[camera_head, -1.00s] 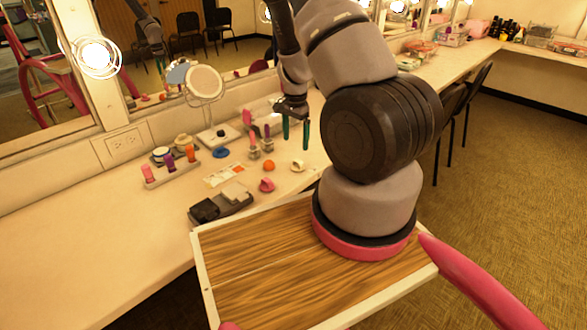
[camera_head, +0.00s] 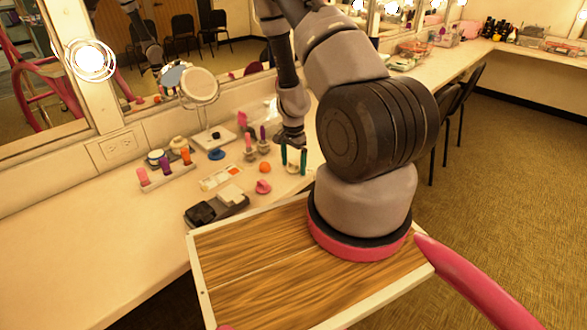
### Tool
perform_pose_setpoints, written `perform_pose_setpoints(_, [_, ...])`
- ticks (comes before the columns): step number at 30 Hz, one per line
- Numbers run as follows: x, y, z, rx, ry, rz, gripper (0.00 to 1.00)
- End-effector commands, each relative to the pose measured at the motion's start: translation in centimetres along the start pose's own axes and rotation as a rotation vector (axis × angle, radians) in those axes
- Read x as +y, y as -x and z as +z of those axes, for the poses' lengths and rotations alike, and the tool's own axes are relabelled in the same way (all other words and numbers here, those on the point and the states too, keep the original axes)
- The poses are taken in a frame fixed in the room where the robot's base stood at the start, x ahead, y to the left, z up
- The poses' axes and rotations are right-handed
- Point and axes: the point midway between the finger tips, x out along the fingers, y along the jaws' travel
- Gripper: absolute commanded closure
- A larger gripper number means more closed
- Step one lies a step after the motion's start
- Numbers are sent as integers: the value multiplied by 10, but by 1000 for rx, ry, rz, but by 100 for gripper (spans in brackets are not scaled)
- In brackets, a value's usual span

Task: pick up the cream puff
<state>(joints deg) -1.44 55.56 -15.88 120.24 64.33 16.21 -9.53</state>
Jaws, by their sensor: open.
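The cream puff (camera_head: 292,169) is a small pale piece on the counter. It shows low between my gripper's two green fingers and is partly hidden by them. My gripper (camera_head: 293,161) points down over the puff, open, with one finger on each side of it in this view. I cannot tell whether either finger touches the puff.
An orange ball-like piece (camera_head: 265,167) and a pink piece (camera_head: 263,187) lie just left of the puff. Pink and purple brushes or bottles (camera_head: 249,147) stand behind. A round mirror (camera_head: 200,86) stands at the back.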

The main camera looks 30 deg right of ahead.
Motion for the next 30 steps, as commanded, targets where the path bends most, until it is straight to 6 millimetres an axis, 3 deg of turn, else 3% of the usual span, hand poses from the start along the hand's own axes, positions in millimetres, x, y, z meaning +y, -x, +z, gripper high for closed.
perform_pose_setpoints(1, [0,0,0,0,0,0,3])
perform_pose_setpoints(2, [0,0,0,0,0,0,10])
perform_pose_setpoints(6, [0,0,0,0,0,0,64])
perform_pose_setpoints(8, [0,0,0,0,0,0,87])
perform_pose_setpoints(9, [0,0,0,0,0,0,91])
perform_pose_setpoints(20, [-2,8,0,1,1,-3,92])
perform_pose_setpoints(30, [-2,73,1,1,3,-4,92])
